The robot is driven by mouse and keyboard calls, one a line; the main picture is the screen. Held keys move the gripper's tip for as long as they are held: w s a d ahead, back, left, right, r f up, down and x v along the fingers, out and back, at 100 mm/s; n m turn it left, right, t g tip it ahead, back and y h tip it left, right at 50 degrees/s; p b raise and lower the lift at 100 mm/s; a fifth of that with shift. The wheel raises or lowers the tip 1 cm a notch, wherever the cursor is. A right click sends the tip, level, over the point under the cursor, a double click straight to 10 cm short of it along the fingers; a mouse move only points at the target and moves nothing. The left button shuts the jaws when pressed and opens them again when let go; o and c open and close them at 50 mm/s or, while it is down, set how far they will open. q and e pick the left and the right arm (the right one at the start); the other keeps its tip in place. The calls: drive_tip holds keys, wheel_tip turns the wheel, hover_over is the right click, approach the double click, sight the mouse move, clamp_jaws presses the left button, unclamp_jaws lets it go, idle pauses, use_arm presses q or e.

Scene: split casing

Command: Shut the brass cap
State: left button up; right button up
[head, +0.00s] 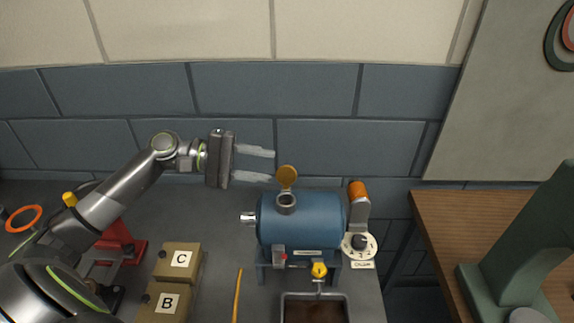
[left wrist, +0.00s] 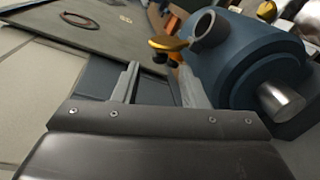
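The brass cap (head: 287,177) stands raised and open above the short grey neck (head: 286,202) on top of the blue tank (head: 301,220). My left gripper (head: 273,165) is open and empty, to the left of the cap with its fingers pointing right. In the left wrist view the cap (left wrist: 168,43) shows beyond the fingers, beside the neck's open mouth (left wrist: 205,27). The left gripper's fingers (left wrist: 158,85) are spread apart, with nothing visible between them. My right gripper is not in view.
An orange-topped lever (head: 358,190) and a white dial (head: 360,245) sit at the tank's right. A yellow-handled tap (head: 319,271) is above a tray (head: 285,308) in front. Boxes marked C (head: 180,262) and B (head: 166,302) stand at left. A tiled wall is behind.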

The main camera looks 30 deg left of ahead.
sight(287, 169)
use_arm(q)
drive_tip(key=shift+p+x, duration=0.85)
drive_tip(key=shift+x, duration=2.15)
clamp_jaws()
